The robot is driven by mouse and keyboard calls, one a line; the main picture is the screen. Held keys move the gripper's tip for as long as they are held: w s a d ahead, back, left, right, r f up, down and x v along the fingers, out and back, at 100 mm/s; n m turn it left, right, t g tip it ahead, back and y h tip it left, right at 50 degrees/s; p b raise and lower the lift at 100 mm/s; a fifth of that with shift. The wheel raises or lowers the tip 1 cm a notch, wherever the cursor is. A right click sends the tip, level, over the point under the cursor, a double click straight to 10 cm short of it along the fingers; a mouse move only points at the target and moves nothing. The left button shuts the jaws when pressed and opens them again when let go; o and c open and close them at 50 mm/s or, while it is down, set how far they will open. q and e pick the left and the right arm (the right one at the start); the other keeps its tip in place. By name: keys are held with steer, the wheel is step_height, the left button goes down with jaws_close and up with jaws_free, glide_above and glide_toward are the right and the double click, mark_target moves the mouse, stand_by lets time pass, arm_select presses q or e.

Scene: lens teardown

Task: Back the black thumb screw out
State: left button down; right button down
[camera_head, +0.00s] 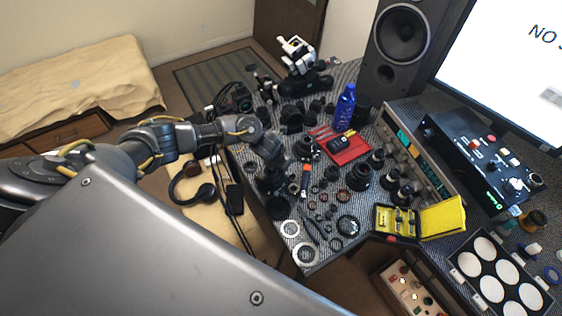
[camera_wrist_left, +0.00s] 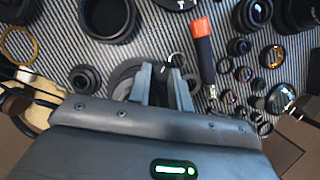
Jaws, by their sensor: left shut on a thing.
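My left gripper (camera_wrist_left: 162,74) reaches down over the desk among the lens parts, and its two grey fingers are close together. It is shut on a small dark part between the fingers, likely the black thumb screw (camera_wrist_left: 161,88); the fingers hide most of it. In the head view the left gripper (camera_head: 272,155) is over the left part of the desk, and the screw cannot be made out there. My right gripper is in neither view.
An orange-and-black handled tool (camera_wrist_left: 203,52) lies just right of the fingers. Black lens barrels (camera_head: 358,177) and small rings crowd the patterned desk. A red mat (camera_head: 352,154), a blue bottle (camera_head: 344,105) and a yellow case (camera_head: 442,217) stand farther right. Little desk is free.

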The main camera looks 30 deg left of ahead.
arm_select(q)
steer(key=n, duration=0.2)
steer(key=n+y+p, duration=0.1)
steer(key=n, duration=0.1)
steer(key=shift+d+r+y+p, duration=0.1)
steer(key=shift+d+y+p, duration=0.1)
steer(key=shift+y+p, duration=0.1)
steer(key=shift+n+y+p, duration=0.3)
steer(key=shift+n+p, duration=0.1)
steer(key=shift+n, duration=0.6)
steer(key=c, duration=1.3)
jaws_free()
steer(key=shift+o, duration=0.2)
